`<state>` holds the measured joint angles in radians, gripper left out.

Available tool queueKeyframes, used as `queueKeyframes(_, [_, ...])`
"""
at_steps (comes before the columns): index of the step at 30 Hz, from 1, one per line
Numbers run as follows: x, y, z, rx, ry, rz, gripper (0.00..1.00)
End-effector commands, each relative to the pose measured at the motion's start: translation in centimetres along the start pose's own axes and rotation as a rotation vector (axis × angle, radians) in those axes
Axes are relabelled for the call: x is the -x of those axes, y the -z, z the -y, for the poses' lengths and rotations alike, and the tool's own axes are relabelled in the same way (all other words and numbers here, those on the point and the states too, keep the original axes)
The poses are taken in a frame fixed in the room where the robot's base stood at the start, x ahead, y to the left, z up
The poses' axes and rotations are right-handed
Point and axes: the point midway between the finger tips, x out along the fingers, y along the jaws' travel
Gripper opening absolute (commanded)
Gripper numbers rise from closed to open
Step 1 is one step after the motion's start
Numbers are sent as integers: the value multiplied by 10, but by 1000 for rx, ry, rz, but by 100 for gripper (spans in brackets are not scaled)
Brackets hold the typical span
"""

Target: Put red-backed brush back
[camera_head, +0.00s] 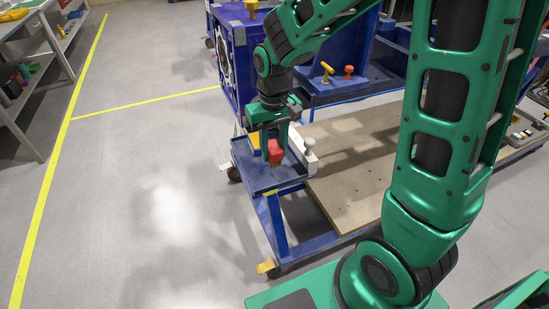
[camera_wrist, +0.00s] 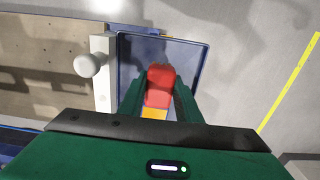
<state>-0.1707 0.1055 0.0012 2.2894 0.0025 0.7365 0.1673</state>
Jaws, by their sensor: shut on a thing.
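The red-backed brush (camera_head: 275,148) is between the fingers of my gripper (camera_head: 270,143), which is shut on it. In the wrist view the red back of the brush (camera_wrist: 159,78) shows between the two green fingers (camera_wrist: 159,97). The brush is over or in the blue tray (camera_head: 262,180) on the near end of the blue cart. I cannot tell whether the brush touches the tray floor. The tray's rim and inside also show in the wrist view (camera_wrist: 190,52).
A yellow-orange block (camera_head: 255,140) lies by the fingers. A white bar with a round knob (camera_head: 309,144) runs along the tray's right side. A wooden board (camera_head: 350,165) lies beyond it. Yellow and red knobbed pins (camera_head: 327,72) stand behind. The floor to the left is clear.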

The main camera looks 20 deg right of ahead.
Motion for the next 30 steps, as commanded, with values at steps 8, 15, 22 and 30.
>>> queueKeyframes(8, [-34, 0, 0, 0, 0, 3, 10])
queueKeyframes(15, [-40, 1, 0, -1, 0, -1, 10])
queueKeyframes(22, [-42, 0, -1, -1, 0, 1, 10])
queueKeyframes(30, [-42, 0, -1, -2, 0, 0, 49])
